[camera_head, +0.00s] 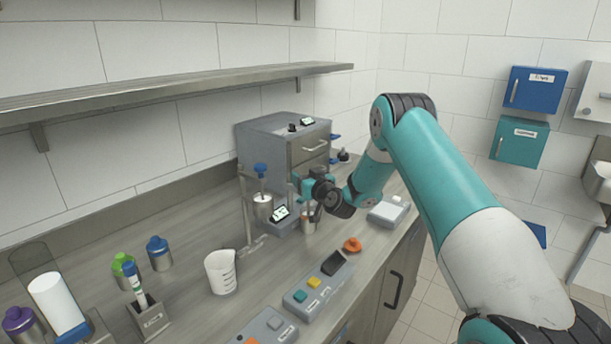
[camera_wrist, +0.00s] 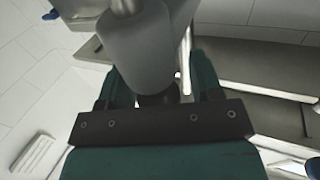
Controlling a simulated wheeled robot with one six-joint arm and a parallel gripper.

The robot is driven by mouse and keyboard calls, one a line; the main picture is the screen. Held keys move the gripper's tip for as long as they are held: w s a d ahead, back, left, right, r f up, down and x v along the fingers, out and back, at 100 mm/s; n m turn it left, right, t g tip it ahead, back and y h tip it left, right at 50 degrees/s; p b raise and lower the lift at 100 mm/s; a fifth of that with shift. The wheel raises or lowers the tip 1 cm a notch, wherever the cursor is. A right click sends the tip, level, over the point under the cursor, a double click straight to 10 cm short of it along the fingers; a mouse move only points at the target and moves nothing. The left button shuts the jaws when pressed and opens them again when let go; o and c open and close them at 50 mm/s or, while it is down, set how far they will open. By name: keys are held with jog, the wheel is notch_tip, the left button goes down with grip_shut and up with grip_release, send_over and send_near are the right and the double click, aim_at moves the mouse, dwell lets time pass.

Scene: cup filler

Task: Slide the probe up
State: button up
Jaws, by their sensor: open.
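On the counter, a slim metal stand (camera_head: 247,215) carries a metal cylinder (camera_head: 263,207) with a blue knob (camera_head: 260,169) above it. This looks like the probe assembly, but I cannot tell which part is the probe. My gripper (camera_head: 304,186) is open to the right of the stand, in front of the grey cabinet. In the wrist view, a grey cylinder (camera_wrist: 145,45) with a thin stem rises between or just beyond the teal fingers of my gripper (camera_wrist: 162,84). I cannot tell whether they touch it. A small metal cylinder (camera_head: 309,222) stands below my gripper, partly hidden.
A grey cabinet (camera_head: 270,140) stands behind, with a small display unit (camera_head: 280,214) in front. A white beaker (camera_head: 221,273), a button box (camera_head: 318,286), an orange knob (camera_head: 352,244) and capped bottles (camera_head: 158,254) occupy the front counter. A shelf (camera_head: 180,88) runs above.

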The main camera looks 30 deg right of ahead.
grip_shut()
notch_tip(320, 180, up, 8)
jog(key=shift+f+p, duration=0.2)
jog(key=shift+p, duration=0.25)
grip_release()
